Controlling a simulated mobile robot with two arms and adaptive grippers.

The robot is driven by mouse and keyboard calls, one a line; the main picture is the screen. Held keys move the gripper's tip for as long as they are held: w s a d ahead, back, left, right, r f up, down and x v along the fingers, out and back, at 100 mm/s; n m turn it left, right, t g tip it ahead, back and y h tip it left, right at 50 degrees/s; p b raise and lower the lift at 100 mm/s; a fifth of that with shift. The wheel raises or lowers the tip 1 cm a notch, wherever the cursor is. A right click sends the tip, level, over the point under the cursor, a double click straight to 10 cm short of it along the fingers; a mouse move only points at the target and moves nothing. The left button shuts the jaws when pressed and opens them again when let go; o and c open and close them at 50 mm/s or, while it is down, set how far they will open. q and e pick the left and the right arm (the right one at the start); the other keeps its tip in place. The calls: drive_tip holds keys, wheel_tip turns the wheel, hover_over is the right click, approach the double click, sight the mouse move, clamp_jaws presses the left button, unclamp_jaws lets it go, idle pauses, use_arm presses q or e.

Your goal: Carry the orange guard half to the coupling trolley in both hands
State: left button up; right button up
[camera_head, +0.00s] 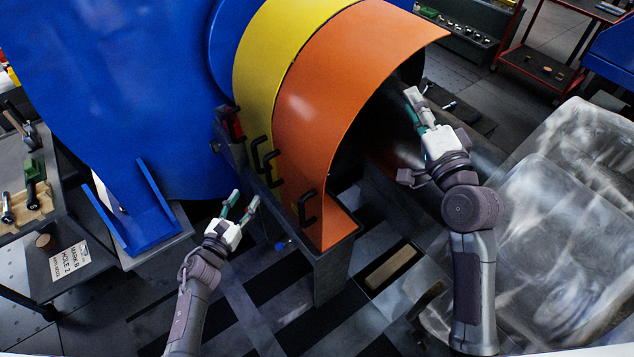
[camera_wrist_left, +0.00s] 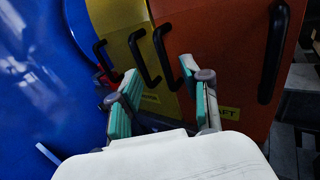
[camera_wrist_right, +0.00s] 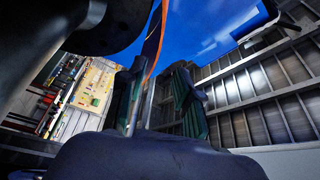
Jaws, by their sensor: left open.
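The orange guard half (camera_head: 335,85) is a curved shell at the centre of the head view, beside a yellow shell (camera_head: 265,45). A black handle (camera_head: 306,208) stands on its lower face; in the left wrist view that face (camera_wrist_left: 225,55) carries a handle (camera_wrist_left: 275,55) at the right. My left gripper (camera_head: 243,205) is open and empty, below and left of the handles, apart from the guard. My right gripper (camera_head: 414,103) is at the guard's right side. Its fingers are apart in the right wrist view (camera_wrist_right: 158,85), with a thin orange-edged strip (camera_wrist_right: 154,45) showing between them; contact is unclear.
A large blue housing (camera_head: 110,70) fills the left. A bench (camera_head: 65,275) with tools stands at the left edge. Translucent wrapped bulks (camera_head: 560,220) crowd the right, beside my right arm. A red-framed trolley (camera_head: 540,70) stands at the far right. Striped floor (camera_head: 250,300) lies below.

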sight(265, 166)
use_arm(q)
drive_tip(key=x, duration=1.3)
drive_tip(key=shift+w+a+f, duration=0.1)
drive_tip(key=shift+f, duration=0.05)
use_arm(e)
drive_tip(key=x, duration=1.3)
drive_tip(key=shift+d+f, duration=0.15)
drive_tip(key=shift+f, duration=0.15)
use_arm(q)
drive_tip(key=shift+w+d, duration=0.25)
drive_tip(key=shift+w, duration=0.15)
use_arm(e)
drive_tip(key=shift+w+a+r, duration=0.15)
drive_tip(key=shift+w+a, duration=0.05)
drive_tip(key=shift+w, duration=0.35)
use_arm(q)
drive_tip(key=c, duration=0.6)
use_arm(e)
clamp_jaws()
use_arm(q)
clamp_jaws()
drive_tip(key=shift+w+r, duration=0.2)
drive_tip(key=shift+r, duration=0.15)
use_arm(e)
drive_tip(key=shift+w+r, duration=0.1)
drive_tip(key=shift+r, duration=0.15)
